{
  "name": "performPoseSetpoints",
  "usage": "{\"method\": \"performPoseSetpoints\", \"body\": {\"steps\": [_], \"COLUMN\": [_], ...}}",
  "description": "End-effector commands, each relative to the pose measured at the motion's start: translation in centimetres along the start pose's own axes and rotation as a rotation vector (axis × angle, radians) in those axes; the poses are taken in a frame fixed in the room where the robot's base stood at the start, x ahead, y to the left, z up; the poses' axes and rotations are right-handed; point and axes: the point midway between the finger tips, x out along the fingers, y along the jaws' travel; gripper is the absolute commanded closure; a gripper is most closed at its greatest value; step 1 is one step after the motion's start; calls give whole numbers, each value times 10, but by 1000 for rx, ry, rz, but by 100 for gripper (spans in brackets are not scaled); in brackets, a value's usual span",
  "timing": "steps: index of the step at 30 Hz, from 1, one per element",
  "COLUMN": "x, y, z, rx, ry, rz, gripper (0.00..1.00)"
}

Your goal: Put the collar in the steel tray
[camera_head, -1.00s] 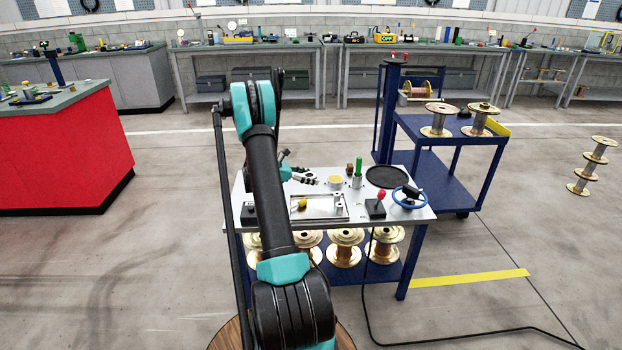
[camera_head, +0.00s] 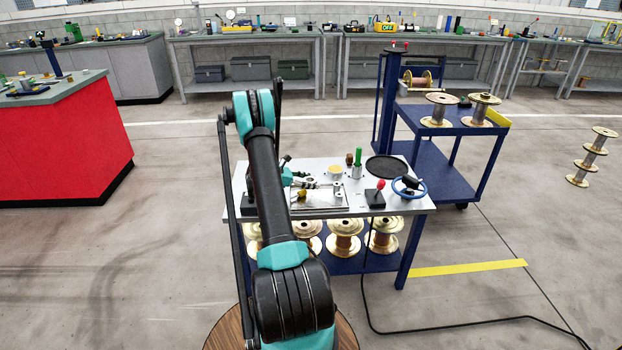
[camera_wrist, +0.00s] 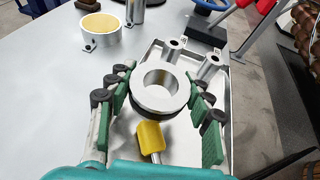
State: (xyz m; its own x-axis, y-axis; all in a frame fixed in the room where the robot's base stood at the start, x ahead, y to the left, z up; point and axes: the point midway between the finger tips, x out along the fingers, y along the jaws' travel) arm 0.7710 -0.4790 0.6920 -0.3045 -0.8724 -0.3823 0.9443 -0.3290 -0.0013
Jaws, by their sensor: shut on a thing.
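The collar, a silver ring with a round hole (camera_wrist: 178,91), sits between the green-padded fingers of my gripper (camera_wrist: 158,78) in the wrist view. My gripper is shut on it and holds it over the steel tray (camera_wrist: 188,140). I cannot tell whether the collar touches the tray floor. The tray also shows on the workbench in the head view (camera_head: 335,206), with my gripper (camera_head: 308,184) over its left part. The collar is too small to make out clearly there.
A yellow-ended tool (camera_wrist: 150,137) lies in the tray near the collar. Two small metal posts (camera_wrist: 174,48) stand at the tray's far end. Beyond are a yellow-topped ring (camera_wrist: 100,28), a red-knobbed lever (camera_head: 376,196) and a blue handwheel (camera_head: 409,187).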

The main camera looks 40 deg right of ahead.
Motion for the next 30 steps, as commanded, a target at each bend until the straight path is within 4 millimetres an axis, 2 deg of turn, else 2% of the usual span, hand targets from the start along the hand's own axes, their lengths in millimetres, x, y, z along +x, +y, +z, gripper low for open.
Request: {"method": "performPoseSetpoints", "body": {"steps": [14,15,18,21,30], "x": [3,3,3,3,2], "y": [0,0,0,0,0], "z": [-7,-7,-7,-7,-7], "rx": [0,0,0,0,0], "ry": [-1,-1,-1,0,0], "rz": [0,0,0,0,0], "gripper": [89,48,35,25,25]}}
